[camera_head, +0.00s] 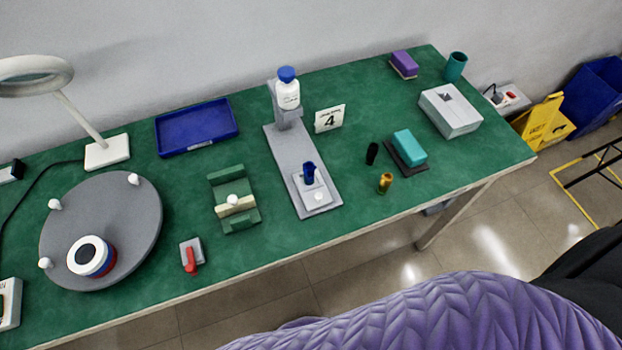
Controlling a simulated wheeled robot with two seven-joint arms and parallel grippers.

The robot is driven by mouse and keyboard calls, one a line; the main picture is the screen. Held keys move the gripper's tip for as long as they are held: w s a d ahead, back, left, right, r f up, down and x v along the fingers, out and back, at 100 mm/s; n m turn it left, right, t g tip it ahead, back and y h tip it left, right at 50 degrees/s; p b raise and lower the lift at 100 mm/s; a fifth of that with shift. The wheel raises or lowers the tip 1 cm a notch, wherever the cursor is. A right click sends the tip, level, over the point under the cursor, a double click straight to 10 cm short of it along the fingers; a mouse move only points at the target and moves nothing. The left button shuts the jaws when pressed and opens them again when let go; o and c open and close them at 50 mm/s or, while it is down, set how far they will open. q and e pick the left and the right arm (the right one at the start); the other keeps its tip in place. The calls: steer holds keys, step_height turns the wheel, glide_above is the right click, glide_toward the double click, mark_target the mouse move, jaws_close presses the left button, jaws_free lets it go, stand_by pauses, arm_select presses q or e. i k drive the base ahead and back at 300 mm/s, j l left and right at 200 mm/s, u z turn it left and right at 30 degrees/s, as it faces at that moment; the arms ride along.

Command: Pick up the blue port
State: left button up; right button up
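The blue port (309,172) is a small dark blue upright piece. It stands on a light grey block at the near end of a long grey stand (290,157) on the green table. A small white knob (318,196) is just in front of it. At the far end of the stand, a holder bears a white bottle with a blue cap (288,90). Neither of my grippers is in view, and nothing touches the blue port.
The green table (350,200) also bears a blue tray (197,127), a green cradle (233,198), a red-handled clamp (191,256), a round grey turntable (130,220), a lamp (107,152), a number 4 card (329,119), a brass fitting (385,183) and a teal block (409,146).

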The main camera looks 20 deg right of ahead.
mark_target(309, 168)
steer(key=j+z, duration=0.15)
steer(key=j, duration=0.4)
steer(key=j+z, duration=0.2)
steer(key=j, duration=0.35)
steer(key=k+j+z, duration=0.15)
steer(key=j, duration=0.4)
steer(key=j+z, duration=0.2)
steer(key=j, duration=0.3)
